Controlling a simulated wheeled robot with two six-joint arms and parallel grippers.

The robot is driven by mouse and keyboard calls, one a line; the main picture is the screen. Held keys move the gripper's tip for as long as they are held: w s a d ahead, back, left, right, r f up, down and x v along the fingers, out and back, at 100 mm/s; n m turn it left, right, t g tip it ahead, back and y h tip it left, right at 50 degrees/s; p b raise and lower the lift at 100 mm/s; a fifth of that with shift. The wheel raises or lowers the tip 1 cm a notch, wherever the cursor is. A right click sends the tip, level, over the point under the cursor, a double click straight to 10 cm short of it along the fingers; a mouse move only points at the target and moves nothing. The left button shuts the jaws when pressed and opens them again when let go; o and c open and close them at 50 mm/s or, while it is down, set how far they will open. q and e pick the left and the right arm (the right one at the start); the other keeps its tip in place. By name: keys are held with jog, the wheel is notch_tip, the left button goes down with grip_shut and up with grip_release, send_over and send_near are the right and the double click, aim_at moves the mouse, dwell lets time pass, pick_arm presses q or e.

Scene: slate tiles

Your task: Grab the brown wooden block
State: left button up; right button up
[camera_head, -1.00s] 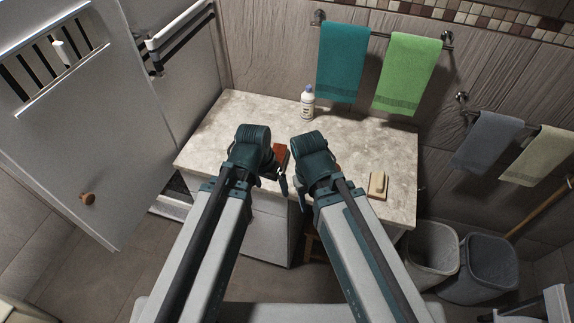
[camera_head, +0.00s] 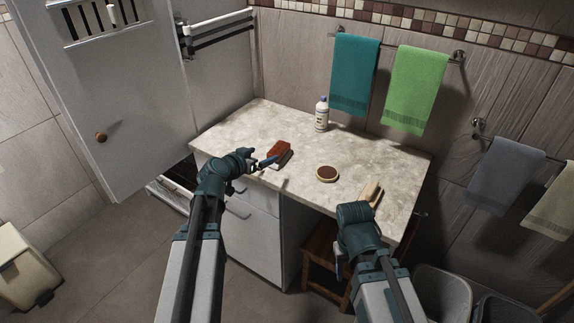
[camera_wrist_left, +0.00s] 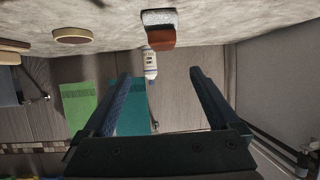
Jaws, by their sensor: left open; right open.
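The brown wooden block (camera_head: 279,153) lies on the stone counter, near its front edge. In the left wrist view, which is upside down, the block (camera_wrist_left: 162,38) shows at the top with a pale grey face. My left gripper (camera_head: 264,163) is just to the left and front of the block, pointing toward it. In the wrist view its fingers (camera_wrist_left: 160,74) are apart with nothing between them, and the block lies beyond the tips. My right gripper (camera_head: 341,262) is open in front of the counter's right part, pointing down; its fingers are largely hidden by its wrist.
The counter (camera_head: 240,130) also holds a white bottle (camera_head: 321,115), a round brown-topped item (camera_head: 327,173) and a tan block-like item (camera_head: 371,191) by my right arm. Drawers (camera_head: 254,215) and a wooden stool (camera_head: 322,253) stand below. A cabinet door (camera_head: 130,110) hangs open at left.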

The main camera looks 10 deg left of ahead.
pick_arm(q)
jog(key=b, duration=0.3)
send_near(279, 147)
jog(key=x, duration=0.3)
jog(key=shift+w+d+f, duration=0.15)
jog(key=shift+w, duration=0.15)
jog(key=shift+w+d, duration=0.15)
jog(key=shift+w, duration=0.15)
jog(key=b+x, duration=0.1)
jog(key=x, duration=0.1)
jog(key=b+x, duration=0.2)
jog(key=x, duration=0.1)
jog(key=shift+s+f, duration=0.15)
jog(key=shift+f, duration=0.2)
jog(key=shift+w, duration=0.25)
jog(key=shift+s, duration=0.1)
jog(key=c, duration=1.5)
jog(key=shift+o, duration=0.2)
jog(key=shift+r, duration=0.15)
